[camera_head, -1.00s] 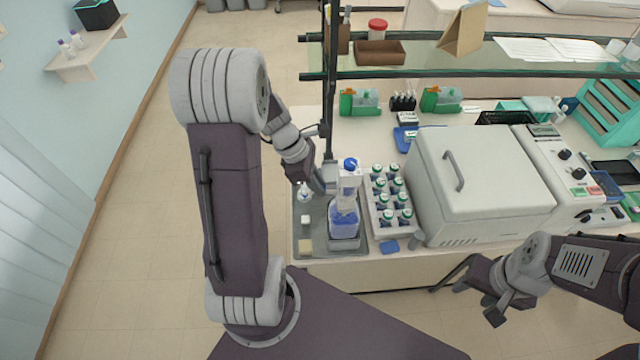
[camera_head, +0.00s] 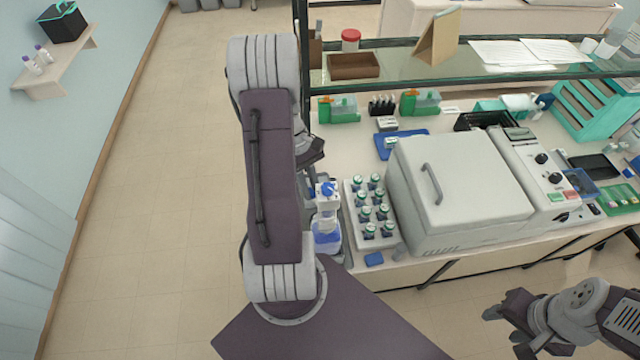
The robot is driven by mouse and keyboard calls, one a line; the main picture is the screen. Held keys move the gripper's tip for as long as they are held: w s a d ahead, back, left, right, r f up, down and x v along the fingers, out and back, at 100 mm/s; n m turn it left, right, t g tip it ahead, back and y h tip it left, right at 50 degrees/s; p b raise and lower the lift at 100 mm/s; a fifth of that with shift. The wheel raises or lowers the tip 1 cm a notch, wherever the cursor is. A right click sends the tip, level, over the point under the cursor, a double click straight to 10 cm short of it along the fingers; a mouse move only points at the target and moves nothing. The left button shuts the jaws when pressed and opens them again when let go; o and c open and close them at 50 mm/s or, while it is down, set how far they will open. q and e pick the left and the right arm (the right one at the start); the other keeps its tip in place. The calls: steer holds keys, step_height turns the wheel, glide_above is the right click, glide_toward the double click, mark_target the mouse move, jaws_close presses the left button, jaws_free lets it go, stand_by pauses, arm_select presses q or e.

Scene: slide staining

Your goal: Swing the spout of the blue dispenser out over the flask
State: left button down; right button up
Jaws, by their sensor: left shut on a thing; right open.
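The flask is not visible; the tray area left of the dispenser is behind my arm. My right gripper (camera_head: 508,328) is open and empty, in front of the bench at lower right.
A white rack (camera_head: 352,212) of several green-capped bottles stands close right of the dispenser. A large white lidded box (camera_head: 455,190) fills the middle. A glass shelf (camera_head: 480,62) spans above.

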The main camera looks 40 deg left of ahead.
arm_select(q)
steer(key=shift+w+d+m+g+y+p, duration=0.15)
steer(key=shift+w+d+m+g+p, duration=0.15)
steer(key=shift+w+m, duration=0.45)
steer(key=shift+w+d+m+g+y+p, duration=0.25)
steer(key=shift+w+m+g, duration=0.1)
steer(key=shift+m, duration=0.75)
steer(key=shift+w+d+m+g+y+p, duration=0.1)
steer(key=shift+w+d+m+g+p, duration=0.15)
steer(key=shift+w+m, duration=0.5)
steer(key=shift+s+d+m, duration=0.1)
steer(key=shift+s+m, duration=0.05)
steer(key=shift+m, duration=0.15)
steer(key=c, duration=1.4)
jaws_free()
steer(key=shift+o, duration=0.2)
